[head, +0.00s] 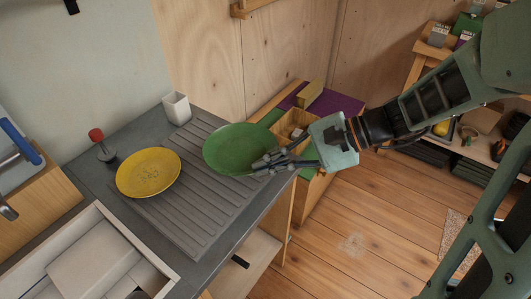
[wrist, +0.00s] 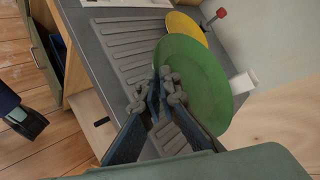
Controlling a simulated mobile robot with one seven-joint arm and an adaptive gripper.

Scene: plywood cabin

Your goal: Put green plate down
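The green plate (head: 236,147) is over the right part of the grey ribbed draining surface (head: 185,205) on the counter. My gripper (head: 270,162) is at the plate's near right rim, its fingers closed on that rim. In the wrist view the green plate (wrist: 195,80) lies just beyond the fingertips (wrist: 165,92), which cover part of its edge. I cannot tell whether the plate's underside touches the draining surface.
A yellow plate (head: 148,172) lies left of the green one. A white cup (head: 177,107) stands behind, and a red-knobbed item (head: 98,137) stands at the left. The ribbed surface's front part is clear.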

